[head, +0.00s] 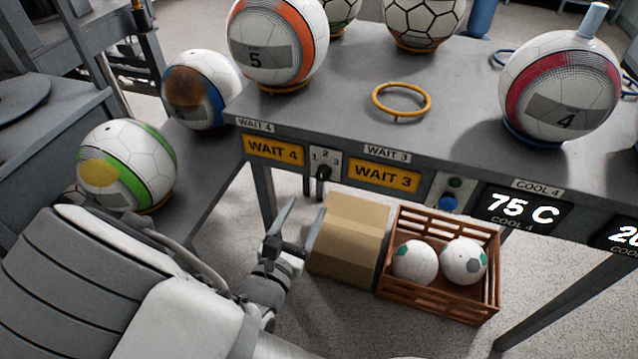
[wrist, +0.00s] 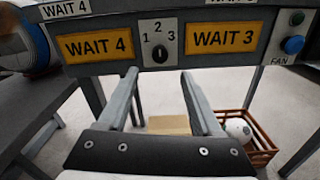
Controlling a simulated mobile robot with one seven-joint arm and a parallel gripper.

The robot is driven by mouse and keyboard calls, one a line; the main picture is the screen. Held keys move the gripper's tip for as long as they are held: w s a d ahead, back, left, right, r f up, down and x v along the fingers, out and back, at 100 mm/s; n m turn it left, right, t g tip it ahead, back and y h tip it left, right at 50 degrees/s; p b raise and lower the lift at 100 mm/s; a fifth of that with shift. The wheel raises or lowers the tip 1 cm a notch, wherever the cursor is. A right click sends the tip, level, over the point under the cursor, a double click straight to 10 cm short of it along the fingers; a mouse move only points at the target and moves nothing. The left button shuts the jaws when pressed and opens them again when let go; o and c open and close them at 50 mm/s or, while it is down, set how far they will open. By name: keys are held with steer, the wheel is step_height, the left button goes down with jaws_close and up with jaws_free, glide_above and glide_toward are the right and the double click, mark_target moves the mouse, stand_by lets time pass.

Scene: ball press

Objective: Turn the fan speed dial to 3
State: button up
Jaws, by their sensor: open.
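The fan speed dial (head: 323,173) is a small black knob on a pale plate marked 1, 2, 3, on the front edge of the grey table. In the wrist view the dial (wrist: 160,54) sits between two yellow signs. Its pale mark looks roughly upright, toward the 2, but it is too small to be sure. My gripper (head: 303,215) is open and empty, below and in front of the dial. In the wrist view my gripper's two fingers (wrist: 160,82) are spread, with their tips just under the dial's plate and apart from it.
Yellow signs WAIT 4 (wrist: 94,45) and WAIT 3 (wrist: 222,38) flank the dial. A blue button (head: 448,203) is to its right, near a FAN label. A cardboard box (head: 350,235) and a brown crate (head: 440,295) holding balls are below. Balls stand on the table.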

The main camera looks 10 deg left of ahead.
mark_target(321, 177)
steer(key=w, duration=0.5)
steer(key=w+d+b, duration=0.1)
steer(key=w, duration=0.2)
steer(key=shift+w, duration=0.3)
jaws_close()
